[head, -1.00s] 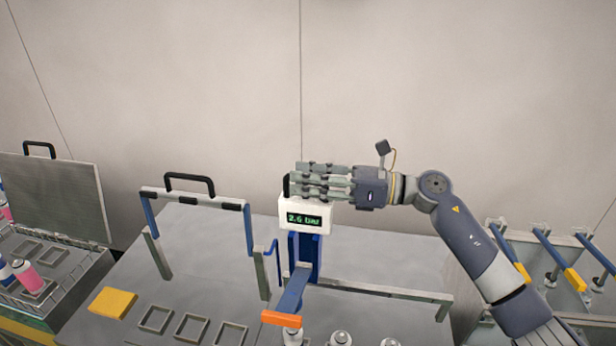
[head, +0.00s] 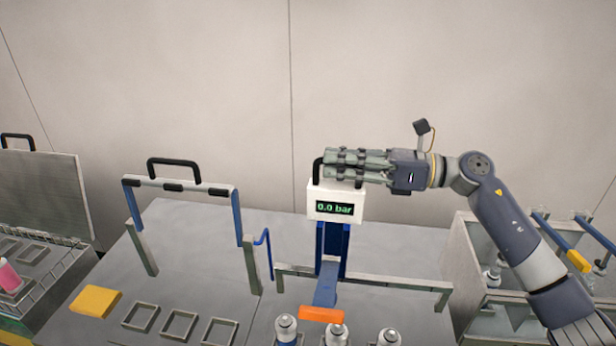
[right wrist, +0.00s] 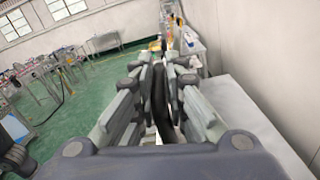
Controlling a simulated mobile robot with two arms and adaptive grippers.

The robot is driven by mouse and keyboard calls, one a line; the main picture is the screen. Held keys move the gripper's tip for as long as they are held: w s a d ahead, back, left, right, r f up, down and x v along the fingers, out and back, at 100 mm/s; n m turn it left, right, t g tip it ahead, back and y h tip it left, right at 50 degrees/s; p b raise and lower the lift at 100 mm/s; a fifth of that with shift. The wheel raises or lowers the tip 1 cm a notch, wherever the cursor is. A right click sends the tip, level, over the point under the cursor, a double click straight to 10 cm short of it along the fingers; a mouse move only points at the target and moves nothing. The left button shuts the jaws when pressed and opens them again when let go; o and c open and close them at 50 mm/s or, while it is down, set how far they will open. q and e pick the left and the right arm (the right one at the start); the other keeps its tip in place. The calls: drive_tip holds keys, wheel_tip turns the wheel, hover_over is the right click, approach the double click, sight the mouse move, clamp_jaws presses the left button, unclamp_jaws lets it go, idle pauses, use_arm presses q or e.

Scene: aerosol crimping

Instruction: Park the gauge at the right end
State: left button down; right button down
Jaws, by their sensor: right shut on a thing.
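The gauge (head: 335,206) is a white box with a green display reading 0.0 bar, on a blue upright with an orange-tipped arm (head: 321,314) reaching forward. My right gripper (head: 335,165) comes in from the right and is shut on the gauge's black top handle (head: 317,172). In the right wrist view the black handle (right wrist: 160,95) runs between the fingers. Silver-topped cans stand in front: one (head: 286,331) left of the orange tip, one (head: 336,336) just below it, one (head: 388,338) to its right. Whether the tip touches a can is unclear. My left gripper is out of view.
A low metal rail (head: 400,285) runs behind the cans to a post at the right. A blue-legged frame with a black handle (head: 173,170) stands left. A yellow block (head: 95,301) and square holders (head: 180,325) lie front left. A bin with blue bars (head: 490,250) stands right.

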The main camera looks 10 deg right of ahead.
drive_tip(key=b+v, duration=1.1)
drive_tip(key=v, duration=1.3)
drive_tip(key=shift+r, duration=0.1)
drive_tip(key=c, duration=1.7)
unclamp_jaws()
drive_tip(key=shift+o, duration=0.2)
drive_tip(key=v, duration=1.3)
drive_tip(key=shift+r, duration=0.1)
